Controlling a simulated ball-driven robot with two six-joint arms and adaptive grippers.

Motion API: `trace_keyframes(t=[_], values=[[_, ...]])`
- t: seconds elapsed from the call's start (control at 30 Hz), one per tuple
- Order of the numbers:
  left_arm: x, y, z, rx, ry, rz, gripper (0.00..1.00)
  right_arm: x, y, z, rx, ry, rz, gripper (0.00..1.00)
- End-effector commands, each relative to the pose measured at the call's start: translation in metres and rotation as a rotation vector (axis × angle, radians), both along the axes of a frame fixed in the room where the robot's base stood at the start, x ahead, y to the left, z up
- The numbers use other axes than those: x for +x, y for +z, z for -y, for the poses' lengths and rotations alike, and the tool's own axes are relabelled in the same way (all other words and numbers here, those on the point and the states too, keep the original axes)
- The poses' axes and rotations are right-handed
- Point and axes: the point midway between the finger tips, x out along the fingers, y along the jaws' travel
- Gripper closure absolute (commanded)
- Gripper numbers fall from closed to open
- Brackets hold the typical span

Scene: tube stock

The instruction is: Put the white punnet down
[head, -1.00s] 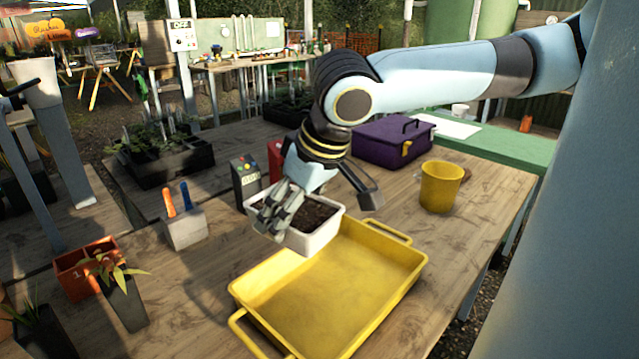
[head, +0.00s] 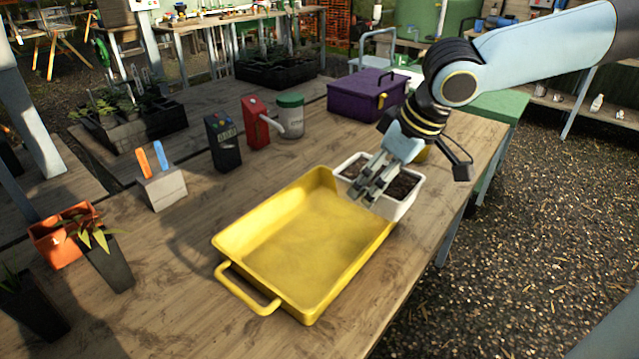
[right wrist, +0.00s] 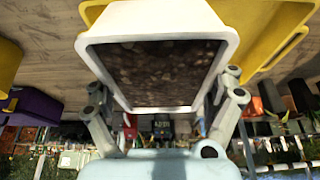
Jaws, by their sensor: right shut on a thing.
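The white punnet (head: 406,205), filled with dark soil, is at the far right end of the yellow tray (head: 300,245). In the right wrist view the punnet (right wrist: 155,18) looks level and fills the upper middle, between the fingers (right wrist: 165,105). Its underside is hidden, so I cannot tell whether it touches the table or hangs just above. My left gripper is not in view.
A yellow pot (head: 423,153) is partly hidden behind my right gripper. A purple toolbox (head: 360,98), a green-lidded jar (head: 290,118), a red can (head: 256,125) and a dark meter (head: 222,142) stand behind the tray. The tray is empty. The table's right edge is close to the punnet.

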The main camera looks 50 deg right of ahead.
Motion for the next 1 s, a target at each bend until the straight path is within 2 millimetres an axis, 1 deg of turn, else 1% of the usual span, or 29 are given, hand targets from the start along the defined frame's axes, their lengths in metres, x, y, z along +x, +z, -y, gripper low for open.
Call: trace_keyframes(t=[0.07, 0.17, 0.23, 0.4, 0.47, 0.57, 0.7, 0.8, 1.0], values=[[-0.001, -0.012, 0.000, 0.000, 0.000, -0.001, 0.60, 0.004, -0.010, 0.000, 0.002, 0.010, 0.005, 0.56], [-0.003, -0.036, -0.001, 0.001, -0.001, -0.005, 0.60, 0.014, -0.023, -0.006, 0.004, 0.011, 0.010, 0.56], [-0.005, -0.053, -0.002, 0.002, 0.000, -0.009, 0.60, 0.021, -0.031, -0.013, 0.007, 0.014, 0.009, 0.56], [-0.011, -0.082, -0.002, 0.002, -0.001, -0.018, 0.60, 0.042, -0.044, -0.031, 0.014, 0.012, 0.011, 0.56], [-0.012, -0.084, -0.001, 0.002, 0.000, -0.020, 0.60, 0.048, -0.047, -0.035, 0.010, 0.009, 0.011, 0.56], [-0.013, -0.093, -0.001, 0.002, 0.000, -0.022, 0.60, 0.059, -0.054, -0.046, 0.014, 0.012, 0.008, 0.56], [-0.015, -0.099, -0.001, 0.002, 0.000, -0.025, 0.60, 0.075, -0.065, -0.059, 0.012, 0.012, 0.006, 0.56], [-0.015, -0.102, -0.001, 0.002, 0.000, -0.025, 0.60, 0.085, -0.071, -0.065, 0.006, 0.012, 0.006, 0.56], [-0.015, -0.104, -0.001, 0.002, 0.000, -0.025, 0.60, 0.091, -0.078, -0.070, 0.002, 0.014, 0.003, 0.56]])
